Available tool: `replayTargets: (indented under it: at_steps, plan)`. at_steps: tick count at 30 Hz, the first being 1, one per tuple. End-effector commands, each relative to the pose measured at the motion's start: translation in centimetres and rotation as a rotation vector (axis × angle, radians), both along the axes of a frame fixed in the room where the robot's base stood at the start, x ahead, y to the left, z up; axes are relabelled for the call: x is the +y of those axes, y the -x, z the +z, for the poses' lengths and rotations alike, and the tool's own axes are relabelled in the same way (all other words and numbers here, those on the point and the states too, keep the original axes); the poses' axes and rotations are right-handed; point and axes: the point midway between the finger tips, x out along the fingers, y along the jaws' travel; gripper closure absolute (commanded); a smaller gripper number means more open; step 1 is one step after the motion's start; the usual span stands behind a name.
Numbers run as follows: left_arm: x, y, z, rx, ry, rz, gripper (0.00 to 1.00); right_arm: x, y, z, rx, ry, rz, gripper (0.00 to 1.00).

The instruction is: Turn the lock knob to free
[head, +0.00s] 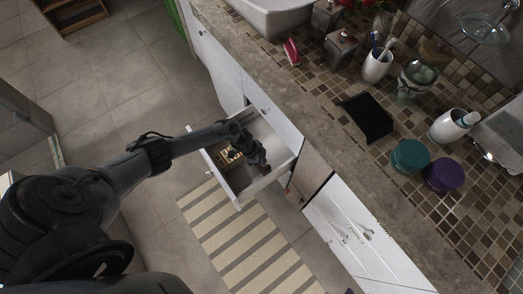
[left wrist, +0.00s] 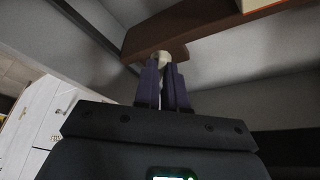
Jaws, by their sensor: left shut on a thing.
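My left gripper (head: 258,161) reaches into an open white drawer (head: 280,133) in the cabinet row in the head view. In the left wrist view the dark fingers of my left gripper (left wrist: 163,82) are closed together on a small pale knob (left wrist: 162,57). The knob sits at a brown wooden piece (left wrist: 153,35) with a rounded end. I take this knob for the lock knob; its markings are hidden. A small wooden item (head: 229,155) lies in the drawer, beside the gripper. My right gripper is in neither view.
The drawer's walls stand close around my left gripper. The stone counter (head: 345,150) carries a teal jar (head: 409,157), a purple jar (head: 443,174), white cups and a black mat (head: 367,118). A striped rug (head: 240,238) lies on the tiled floor below the drawer.

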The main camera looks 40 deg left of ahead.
Motion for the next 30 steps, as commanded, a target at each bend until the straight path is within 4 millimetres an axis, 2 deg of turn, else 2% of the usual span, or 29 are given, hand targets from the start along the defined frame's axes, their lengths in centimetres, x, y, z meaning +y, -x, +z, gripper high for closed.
replayTargets:
  at_steps: [1, 12, 21, 30]
  plan:
    - [-0.2, 0.2, 0.6, 0.003, 0.004, 0.045, 1.0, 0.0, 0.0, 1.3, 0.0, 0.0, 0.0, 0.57]
    - [-0.5, 0.3, 0.4, 0.002, 0.003, 0.389, 1.0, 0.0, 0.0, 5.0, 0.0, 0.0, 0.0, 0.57]
    - [-0.7, 0.3, 0.2, 0.001, 0.003, 0.6, 1.0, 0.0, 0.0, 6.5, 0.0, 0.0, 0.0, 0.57]
    - [-0.7, 0.3, 0.1, -0.001, 0.0, 0.701, 1.0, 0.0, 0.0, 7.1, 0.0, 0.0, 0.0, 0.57]
